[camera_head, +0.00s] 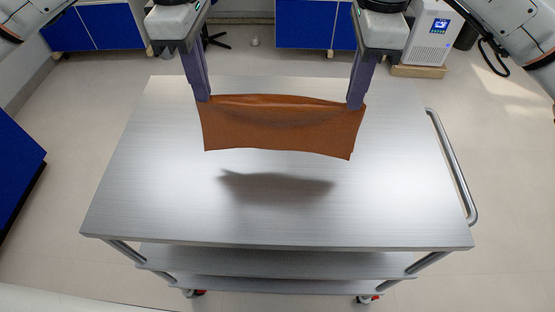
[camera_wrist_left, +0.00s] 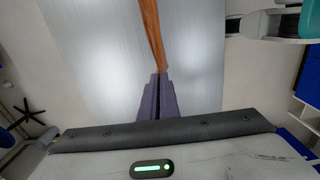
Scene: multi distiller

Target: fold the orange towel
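The orange towel (camera_head: 280,130) hangs between my two grippers in the head view, above the cart top, with its shadow on the metal below. My left gripper (camera_head: 204,98) is shut on the towel's upper left corner. My right gripper (camera_head: 355,104) is shut on its upper right corner. The towel's top edge is nearly straight and its lower edge hangs free. In the left wrist view, the fingers (camera_wrist_left: 160,78) are together on the end of the towel (camera_wrist_left: 152,30), which shows as a narrow strip.
The steel cart top (camera_head: 150,200) is bare apart from the shadow. A curved handle (camera_head: 460,180) stands at its right side. Blue cabinets (camera_head: 100,27) and a white machine (camera_head: 428,35) stand on the floor behind the cart.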

